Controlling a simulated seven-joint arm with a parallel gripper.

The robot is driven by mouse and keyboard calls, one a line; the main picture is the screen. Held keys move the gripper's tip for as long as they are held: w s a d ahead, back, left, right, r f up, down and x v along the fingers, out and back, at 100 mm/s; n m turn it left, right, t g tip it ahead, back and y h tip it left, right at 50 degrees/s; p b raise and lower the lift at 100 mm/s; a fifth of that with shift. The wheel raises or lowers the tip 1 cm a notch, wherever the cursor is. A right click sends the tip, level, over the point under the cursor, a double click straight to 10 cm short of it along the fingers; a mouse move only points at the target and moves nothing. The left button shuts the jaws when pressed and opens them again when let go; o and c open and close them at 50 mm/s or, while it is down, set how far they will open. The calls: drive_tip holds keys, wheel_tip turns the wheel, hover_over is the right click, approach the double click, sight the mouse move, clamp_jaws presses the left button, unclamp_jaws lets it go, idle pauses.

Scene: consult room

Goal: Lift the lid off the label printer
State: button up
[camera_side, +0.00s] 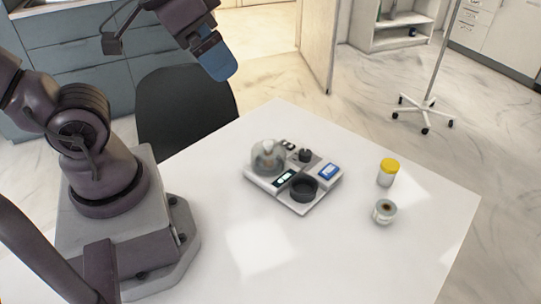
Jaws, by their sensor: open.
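A light grey device (256,181), which I take to be the label printer, sits on the white table. A clear, rounded cover (268,158) with a pale knob on top stands at its left end; I take this for the lid. The device also bears a black round cup (303,189), a small dark knob (305,155) and a blue-screened panel (327,171). My gripper (218,62) is high at the top of the picture, above and left of the device and well apart from it. Its blue finger hides the other one. It appears empty.
A jar with a yellow cap (388,172) and a small pale container (384,211) stand on the table (330,255) right of the device. The table's front is clear. A black chair (185,110) stands behind the table, near my arm.

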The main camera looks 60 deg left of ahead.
drive_tip(key=w+d+f+m+g+h, duration=0.15)
drive_tip(key=d+f+g, duration=0.25)
drive_tip(key=f, duration=0.4)
drive_tip(key=n+t+y, duration=0.1)
drive_tip(key=n+y, duration=0.4)
drive_tip(key=n, duration=0.6)
approach(267, 153)
drive_tip(key=shift+a+x, duration=0.15)
drive_tip(key=shift+x, duration=1.05)
drive_tip(key=shift+a+x, duration=0.1)
drive_tip(key=shift+x, duration=1.1)
drive_tip(key=shift+a+f, duration=0.15)
drive_tip(key=shift+f, duration=0.4)
drive_tip(key=shift+f, duration=0.1)
drive_tip(key=shift+w+x, duration=0.2)
drive_tip(key=shift+x, duration=2.35)
drive_tip(key=c, duration=0.6)
